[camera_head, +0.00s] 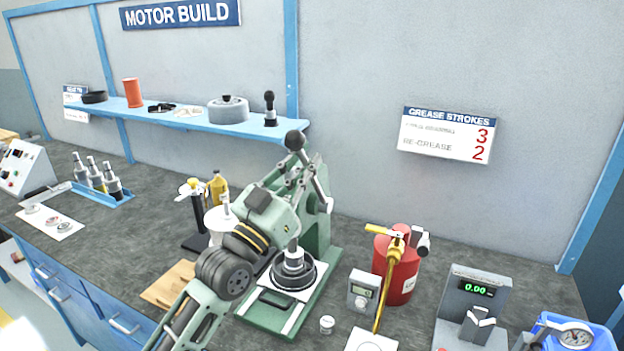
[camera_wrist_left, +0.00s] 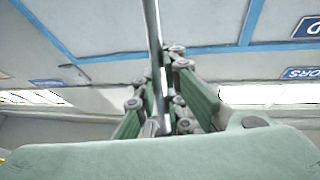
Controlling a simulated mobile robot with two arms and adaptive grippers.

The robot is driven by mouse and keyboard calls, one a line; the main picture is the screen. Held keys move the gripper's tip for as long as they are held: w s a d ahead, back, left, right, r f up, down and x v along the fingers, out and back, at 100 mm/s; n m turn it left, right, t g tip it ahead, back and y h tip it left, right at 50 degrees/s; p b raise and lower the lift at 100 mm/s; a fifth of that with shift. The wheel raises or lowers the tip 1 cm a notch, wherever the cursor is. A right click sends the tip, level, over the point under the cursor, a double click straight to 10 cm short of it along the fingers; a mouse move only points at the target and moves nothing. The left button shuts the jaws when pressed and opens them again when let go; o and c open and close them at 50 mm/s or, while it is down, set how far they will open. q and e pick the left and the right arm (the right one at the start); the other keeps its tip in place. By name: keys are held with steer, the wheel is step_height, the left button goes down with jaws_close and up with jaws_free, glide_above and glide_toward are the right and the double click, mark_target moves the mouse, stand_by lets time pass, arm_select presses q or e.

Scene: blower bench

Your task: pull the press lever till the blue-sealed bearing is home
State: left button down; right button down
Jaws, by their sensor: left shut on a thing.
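The green arbor press (camera_head: 318,232) stands on the bench. Its lever (camera_head: 319,178) is a metal rod with a black ball knob (camera_head: 295,140), leaning with the knob up and to the left. My left gripper (camera_head: 300,178) is shut on the lever below the knob. In the left wrist view the lever rod (camera_wrist_left: 153,40) runs between the green finger links (camera_wrist_left: 195,95). Under the press head, a grey metal stack (camera_head: 293,262) sits on a dark round base. I cannot make out a blue seal or how deep the bearing sits. My right gripper is not in view.
A scale reading 0.00 (camera_head: 475,288) and a blue bin (camera_head: 570,335) are further right. A blue tray (camera_head: 103,197) of bottles is at left.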

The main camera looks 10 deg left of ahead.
arm_select(q)
steer(key=shift+s+a+f+m+t+h+b, duration=0.15)
steer(key=shift+s+f+t+h+b, duration=0.25)
steer(key=shift+b, duration=0.55)
steer(key=shift+s+a+f+m+t+h+b, duration=0.1)
steer(key=shift+s+f+m+t+h+b, duration=0.1)
steer(key=shift+s+f+b, duration=0.55)
steer(key=shift+w+r, duration=0.2)
steer(key=shift+r, duration=0.1)
